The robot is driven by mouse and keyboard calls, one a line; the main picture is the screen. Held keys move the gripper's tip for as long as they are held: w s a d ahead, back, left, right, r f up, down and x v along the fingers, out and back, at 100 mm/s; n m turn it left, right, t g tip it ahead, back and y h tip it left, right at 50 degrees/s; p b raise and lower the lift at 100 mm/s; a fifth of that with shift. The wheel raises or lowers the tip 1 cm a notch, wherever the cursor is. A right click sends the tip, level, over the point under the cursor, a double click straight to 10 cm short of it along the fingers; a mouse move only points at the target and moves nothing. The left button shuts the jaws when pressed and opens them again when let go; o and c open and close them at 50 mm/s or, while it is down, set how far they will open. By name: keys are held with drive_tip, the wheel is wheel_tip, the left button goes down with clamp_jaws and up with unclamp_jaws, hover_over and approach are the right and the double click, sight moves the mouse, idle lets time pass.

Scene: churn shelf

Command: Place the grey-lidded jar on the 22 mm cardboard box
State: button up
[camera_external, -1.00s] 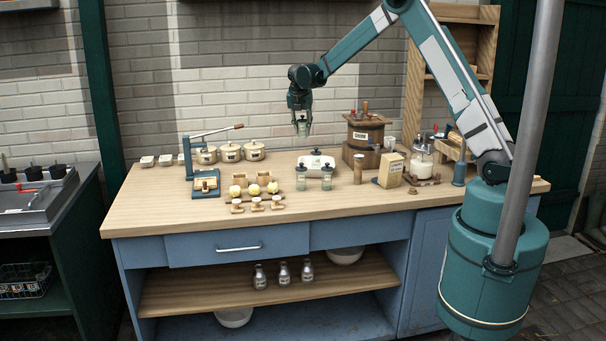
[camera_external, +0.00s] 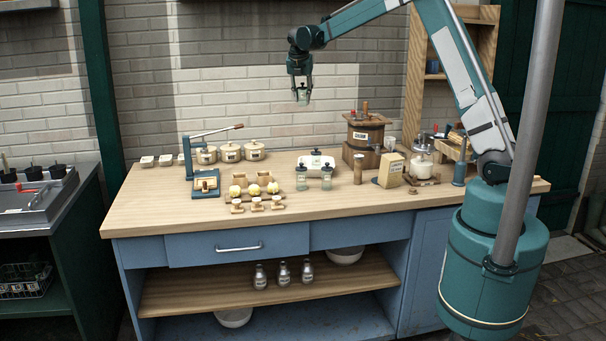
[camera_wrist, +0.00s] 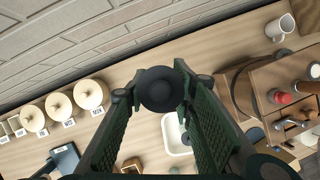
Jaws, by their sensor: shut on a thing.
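My gripper (camera_external: 301,88) is shut on a small glass jar (camera_external: 303,98), held upright in the air well above the back of the bench. In the wrist view the jar's round dark grey lid (camera_wrist: 160,88) sits between my gripper's fingers (camera_wrist: 160,80) and hides the jar's body.
A white dish (camera_external: 316,160) lies behind the jars. A wooden barrel (camera_external: 365,135) and a cream labelled carton (camera_external: 391,170) stand to the right. Lidded pots (camera_external: 230,152) and a lever press (camera_external: 205,182) stand left. The bench's front left (camera_external: 160,215) is clear.

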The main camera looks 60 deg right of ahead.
sight(303, 87)
wheel_tip(303, 87, up, 4)
drive_tip(key=shift+f, duration=0.1)
drive_tip(key=shift+s+r, duration=0.35)
drive_tip(key=shift+s, duration=0.25)
drive_tip(key=s+a+r+m+p, duration=0.1)
drive_tip(key=s+a+p, duration=0.15)
drive_tip(key=s, duration=0.95)
drive_tip(key=s+a+r+m+p, duration=0.1)
drive_tip(key=s+p, duration=0.2)
drive_tip(key=s, duration=1)
drive_tip(key=s+a+f+m+g+p, duration=0.1)
drive_tip(key=s+a+p, duration=0.15)
drive_tip(key=s, duration=0.85)
drive_tip(key=s+a+f+m+g+p, duration=0.1)
drive_tip(key=s+a, duration=0.2)
drive_tip(key=s, duration=0.9)
drive_tip(key=shift+w+f, duration=0.15)
drive_tip(key=shift+f, duration=2.6)
drive_tip(key=shift+f, duration=3.1)
drive_tip(key=shift+f, duration=0.1)
drive_tip(key=shift+f, duration=1.8)
